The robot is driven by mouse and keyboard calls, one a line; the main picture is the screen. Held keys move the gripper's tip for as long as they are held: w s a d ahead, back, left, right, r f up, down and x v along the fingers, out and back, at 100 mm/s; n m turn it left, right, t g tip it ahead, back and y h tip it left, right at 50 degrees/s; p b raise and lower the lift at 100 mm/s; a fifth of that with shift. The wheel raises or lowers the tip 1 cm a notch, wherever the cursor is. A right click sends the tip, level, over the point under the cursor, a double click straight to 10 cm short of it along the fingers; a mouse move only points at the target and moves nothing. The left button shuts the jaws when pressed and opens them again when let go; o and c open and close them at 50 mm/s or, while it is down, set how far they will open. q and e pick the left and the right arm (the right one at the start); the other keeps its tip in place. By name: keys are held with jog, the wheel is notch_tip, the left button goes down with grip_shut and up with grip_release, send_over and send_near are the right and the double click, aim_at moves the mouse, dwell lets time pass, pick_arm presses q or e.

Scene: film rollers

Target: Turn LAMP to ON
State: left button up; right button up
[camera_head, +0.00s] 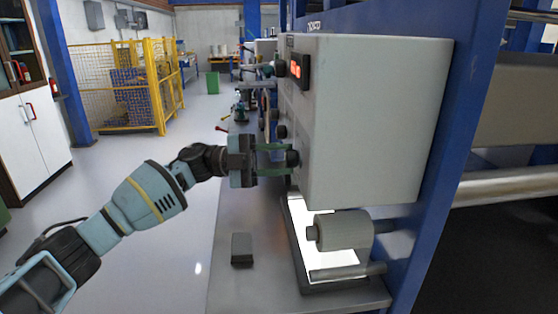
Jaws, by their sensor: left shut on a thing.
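A grey control box (370,120) is fixed to a blue frame at centre right. Its left-facing front carries a red digital display (297,69) and several dark knobs. My left gripper (288,158) reaches in from the left with its green fingers at the lowest visible knob (293,158), shut on it. The fingers partly hide this knob, and I cannot read any label beside it. Another dark knob (281,131) sits just above, and one (279,69) is near the display. Under the box, a panel (318,262) glows white. My right gripper is out of view.
A grey roller (343,230) stands over the lit panel, with a thinner bar in front. A small dark grey block (242,249) lies on the grey bench (230,290). The blue upright (440,170) closes off the right. Open floor lies left, before a yellow cage (130,90).

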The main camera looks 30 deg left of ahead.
pick_arm(q)
jog(key=shift+m, duration=0.4)
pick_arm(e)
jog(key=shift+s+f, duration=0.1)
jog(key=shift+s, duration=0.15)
pick_arm(q)
jog(key=o, duration=1)
jog(key=shift+c, duration=0.2)
jog(key=shift+a, duration=0.1)
jog(key=r+b+v, duration=0.1)
jog(key=b+v, duration=0.1)
jog(key=v, duration=0.5)
jog(key=shift+a+f, duration=0.3)
jog(key=shift+f, duration=0.1)
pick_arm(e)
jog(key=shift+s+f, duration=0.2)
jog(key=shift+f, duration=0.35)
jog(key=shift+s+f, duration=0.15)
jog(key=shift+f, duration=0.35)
pick_arm(q)
jog(key=shift+s, duration=0.1)
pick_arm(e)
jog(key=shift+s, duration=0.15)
